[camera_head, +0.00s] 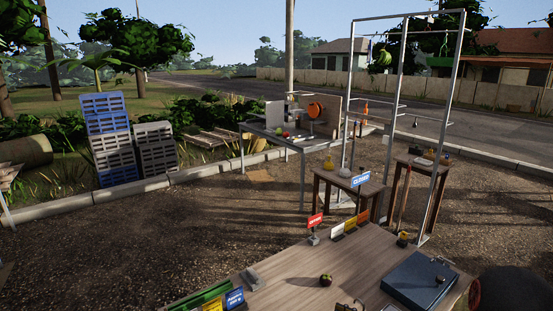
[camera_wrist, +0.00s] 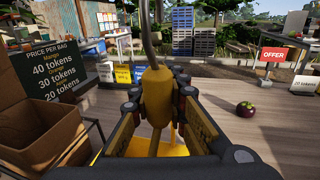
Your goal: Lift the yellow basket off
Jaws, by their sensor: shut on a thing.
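My gripper (camera_wrist: 159,104) shows in the wrist view, its two dark fingers on either side of a yellow upright piece. The fingers are shut on this yellow piece, which I take to be the yellow basket's handle (camera_wrist: 157,88). A curved grey bar rises from its top and leaves the picture. Below it, thin yellow strips run down to a bright yellow surface (camera_wrist: 118,146) at the bottom, partly hidden by my gripper. I cannot tell whether the basket touches anything below. I cannot clearly make out the basket in the head view.
A wooden table (camera_head: 300,268) holds a mangosteen (camera_head: 326,280), a blue box (camera_head: 419,280), and a red offer sign (camera_head: 314,221). Cardboard boxes (camera_wrist: 40,128) and a price board (camera_wrist: 52,68) stand at left in the wrist view. A metal frame (camera_head: 395,90) stands behind the table.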

